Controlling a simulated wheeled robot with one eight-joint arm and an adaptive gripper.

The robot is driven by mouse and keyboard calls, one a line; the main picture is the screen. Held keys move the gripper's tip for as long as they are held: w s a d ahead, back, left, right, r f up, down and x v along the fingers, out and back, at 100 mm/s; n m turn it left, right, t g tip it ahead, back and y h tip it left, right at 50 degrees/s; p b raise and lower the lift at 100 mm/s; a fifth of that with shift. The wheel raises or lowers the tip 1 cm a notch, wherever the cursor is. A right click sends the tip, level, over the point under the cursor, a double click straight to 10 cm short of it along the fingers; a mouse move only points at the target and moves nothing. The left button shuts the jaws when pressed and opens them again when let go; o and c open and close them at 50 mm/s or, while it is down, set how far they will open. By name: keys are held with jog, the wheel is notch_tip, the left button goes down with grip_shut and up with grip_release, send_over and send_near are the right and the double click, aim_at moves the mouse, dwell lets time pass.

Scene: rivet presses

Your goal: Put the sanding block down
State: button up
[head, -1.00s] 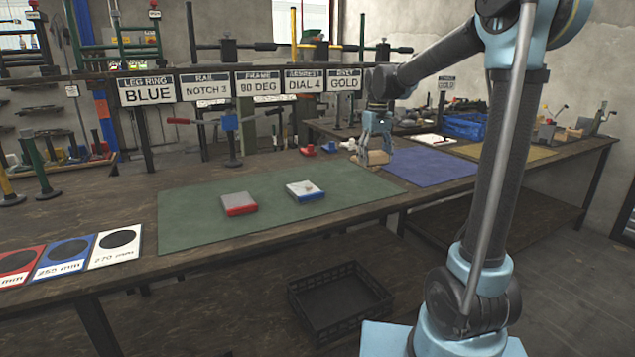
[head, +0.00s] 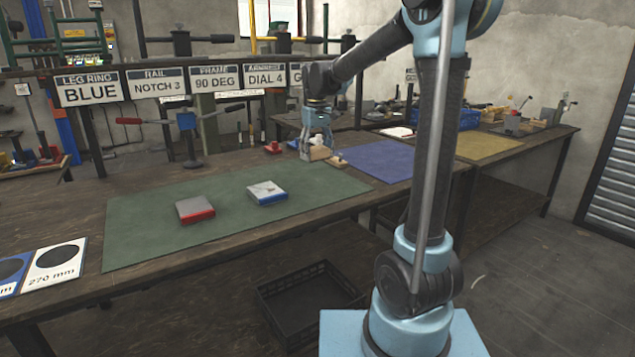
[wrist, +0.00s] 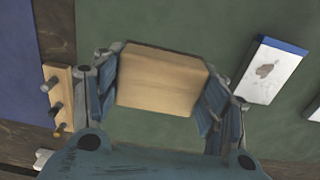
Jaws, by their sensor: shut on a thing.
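The sanding block, a plain pale wooden block (wrist: 160,80), sits between the fingers of my gripper (wrist: 160,95), which is shut on it. In the head view my gripper (head: 317,142) points down with the block (head: 318,154) at its tips, over the back right part of the green mat (head: 225,235). I cannot tell whether the block touches the mat or hangs just above it.
A wooden peg holder (head: 338,161) stands close to the right of my gripper; it also shows in the wrist view (wrist: 60,100). A blue-edged box (head: 267,192) and a red-edged box (head: 195,209) lie on the mat. The blue mat (head: 378,160) is empty.

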aim_at(317, 182)
notch_tip(317, 182, down, 9)
jog(key=shift+r, duration=0.1)
dwell(0.4)
jog(key=o, duration=1.2)
